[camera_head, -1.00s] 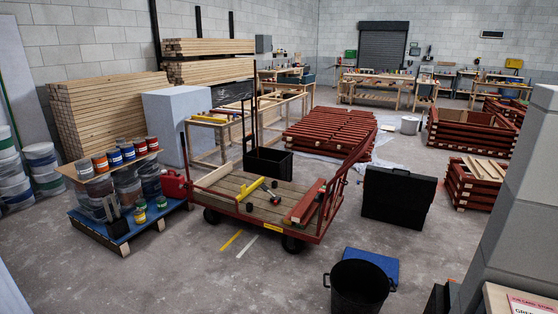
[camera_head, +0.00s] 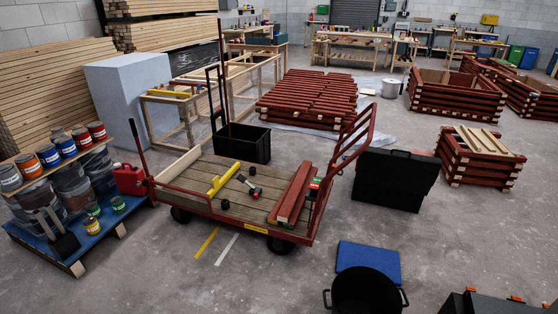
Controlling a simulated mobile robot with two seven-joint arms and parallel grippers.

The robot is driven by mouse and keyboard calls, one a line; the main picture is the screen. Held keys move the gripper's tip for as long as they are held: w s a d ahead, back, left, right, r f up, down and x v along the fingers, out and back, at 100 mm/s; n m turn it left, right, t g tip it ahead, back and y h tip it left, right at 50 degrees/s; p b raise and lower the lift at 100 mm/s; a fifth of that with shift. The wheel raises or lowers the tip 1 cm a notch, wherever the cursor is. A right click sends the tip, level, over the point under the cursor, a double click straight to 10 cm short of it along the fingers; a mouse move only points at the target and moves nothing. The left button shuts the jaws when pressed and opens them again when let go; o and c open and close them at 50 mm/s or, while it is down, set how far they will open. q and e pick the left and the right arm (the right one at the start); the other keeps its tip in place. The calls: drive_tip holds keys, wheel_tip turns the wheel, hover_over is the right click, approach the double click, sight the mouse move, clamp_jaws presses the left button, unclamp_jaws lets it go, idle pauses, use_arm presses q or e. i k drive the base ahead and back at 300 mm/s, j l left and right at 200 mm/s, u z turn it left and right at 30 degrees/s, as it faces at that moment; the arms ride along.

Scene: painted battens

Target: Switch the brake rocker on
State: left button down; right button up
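The red-framed platform cart (camera_head: 190,202) with a plank deck stands in the middle of the view. A small box with green and red on it (camera_head: 315,184) sits on the cart's right-hand end frame. It may be the brake rocker, but it is too small to tell, and I cannot tell its switch position. Neither of my grippers is in view.
On the cart lie a yellow level (camera_head: 223,178) and red battens (camera_head: 294,194). A black case (camera_head: 394,180) stands to its right. A blue mat (camera_head: 368,261) and black bucket (camera_head: 366,290) are in front. A paint pallet (camera_head: 75,248) is left. Floor at front left is clear.

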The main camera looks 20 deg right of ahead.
sight(315, 184)
drive_tip(key=i+u, duration=0.35)
drive_tip(key=i, duration=1.05)
drive_tip(key=i+z, duration=0.7)
drive_tip(key=i+j+z, duration=0.3)
drive_tip(key=i+z, duration=0.2)
drive_tip(key=z, duration=0.2)
drive_tip(key=i+z, duration=0.2)
drive_tip(key=z, duration=0.25)
drive_tip(key=i+j+z, duration=0.15)
drive_tip(key=z, duration=0.25)
drive_tip(key=i+j+z, duration=0.5)
drive_tip(key=k, duration=0.1)
